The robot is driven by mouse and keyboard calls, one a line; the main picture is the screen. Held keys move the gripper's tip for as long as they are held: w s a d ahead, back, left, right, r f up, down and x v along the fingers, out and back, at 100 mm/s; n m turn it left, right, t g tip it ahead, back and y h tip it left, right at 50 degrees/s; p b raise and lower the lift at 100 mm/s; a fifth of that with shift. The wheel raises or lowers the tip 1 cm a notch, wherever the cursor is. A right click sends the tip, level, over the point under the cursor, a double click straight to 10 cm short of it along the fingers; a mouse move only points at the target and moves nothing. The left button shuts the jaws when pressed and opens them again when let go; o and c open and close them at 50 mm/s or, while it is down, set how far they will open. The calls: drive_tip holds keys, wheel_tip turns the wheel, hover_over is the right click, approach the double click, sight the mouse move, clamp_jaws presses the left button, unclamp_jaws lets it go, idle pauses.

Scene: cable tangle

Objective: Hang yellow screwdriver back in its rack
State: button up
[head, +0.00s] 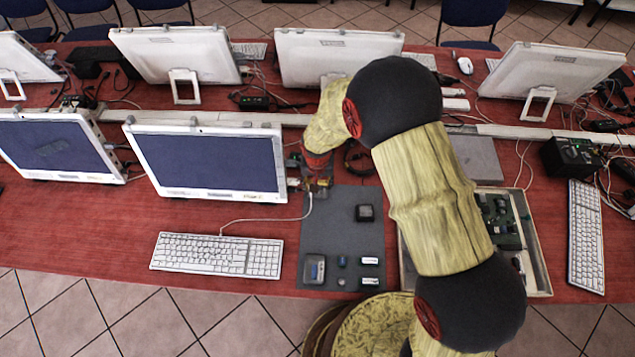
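I cannot make out a yellow screwdriver or a tool rack for certain in the head view. My arm crosses the middle and right of the picture, bending at a dark joint, and its far end comes down behind the grey mat (340,225). My gripper (318,182) is small and dark there, among cables and small parts beside the monitor. Its fingers are too small and cluttered to tell open from shut, or whether anything is held. My arm hides part of the table behind it.
A black block (365,213) and several small parts lie on the mat. A blue-screened monitor (210,162) and white keyboard (217,254) stand left. An open tray of circuit boards (535,260) is right, beside another keyboard (585,237). Loose cables run along the table's middle.

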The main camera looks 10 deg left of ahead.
drive_tip(key=shift+f, duration=0.15)
drive_tip(key=o, duration=1.2)
drive_tip(key=shift+o, duration=0.2)
